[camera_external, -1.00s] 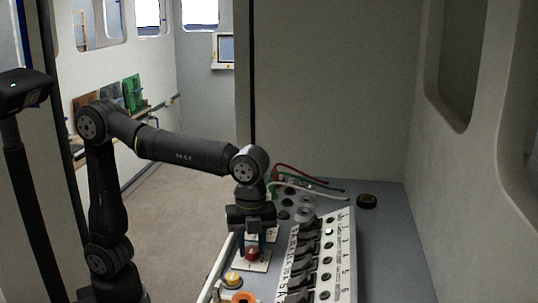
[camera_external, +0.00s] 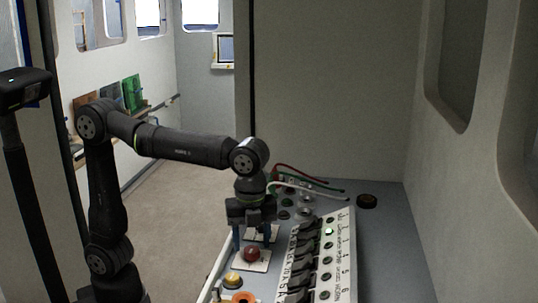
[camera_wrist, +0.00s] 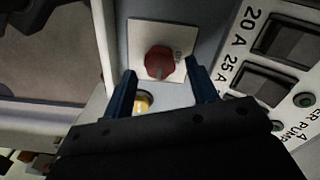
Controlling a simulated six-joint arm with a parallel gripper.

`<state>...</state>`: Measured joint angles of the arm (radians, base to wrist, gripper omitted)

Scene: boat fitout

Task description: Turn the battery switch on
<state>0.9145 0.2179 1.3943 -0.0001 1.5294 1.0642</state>
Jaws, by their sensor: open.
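The battery switch is a red knob (camera_external: 252,254) on a white square plate (camera_external: 252,267) on the panel. Small lettering on the plate is too blurred to read. My gripper (camera_external: 255,245) is open and empty, with its blue fingers spread and pointing down just above the knob. In the wrist view both fingertips of my gripper (camera_wrist: 160,70) are clear of the knob, one on each side.
A yellow button (camera_external: 233,279) and an orange ring (camera_external: 242,298) lie nearer on the panel. A row of black breaker switches (camera_external: 302,262) stands close on the right. Red, green and white cables (camera_external: 300,176) cross behind. A black round cap (camera_external: 367,201) sits at the back right.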

